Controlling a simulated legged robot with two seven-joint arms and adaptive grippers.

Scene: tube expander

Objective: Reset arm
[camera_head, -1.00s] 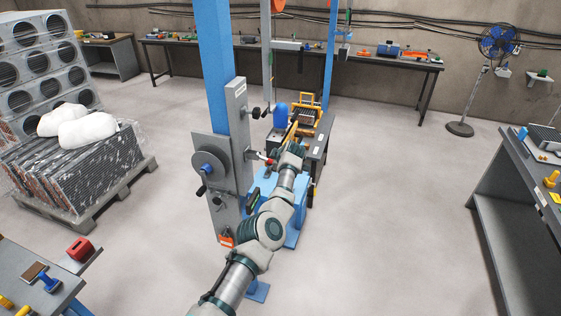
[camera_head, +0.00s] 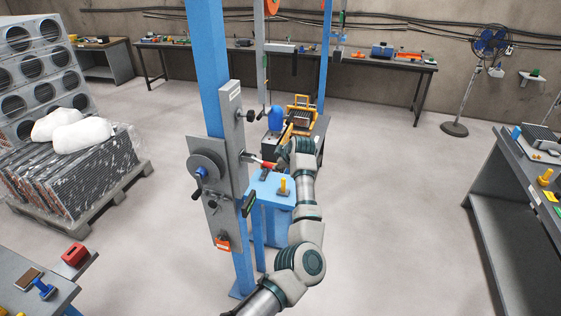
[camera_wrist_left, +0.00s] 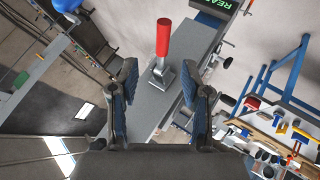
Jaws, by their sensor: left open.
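A red-handled lever sits on the grey upright plate (camera_head: 230,130) of the blue-post machine. Its red handle (camera_head: 262,164) points right, toward my left gripper (camera_head: 284,156), at the end of my arm. In the left wrist view, my left gripper (camera_wrist_left: 159,72) is open and empty, with its two fingers apart. The red handle (camera_wrist_left: 163,38) stands ahead of the fingertips, roughly in line with the gap, and its metal base shows between the fingers. I see no contact between fingers and handle. My right gripper is not in view.
A crank wheel (camera_head: 208,168) is on the plate's left side. A blue stand (camera_head: 273,190) with a yellow-handled piece (camera_head: 283,185) is beside my arm. Benches stand at the back and right (camera_head: 500,200); a pallet stack (camera_head: 65,170) is at left. The floor at right centre is clear.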

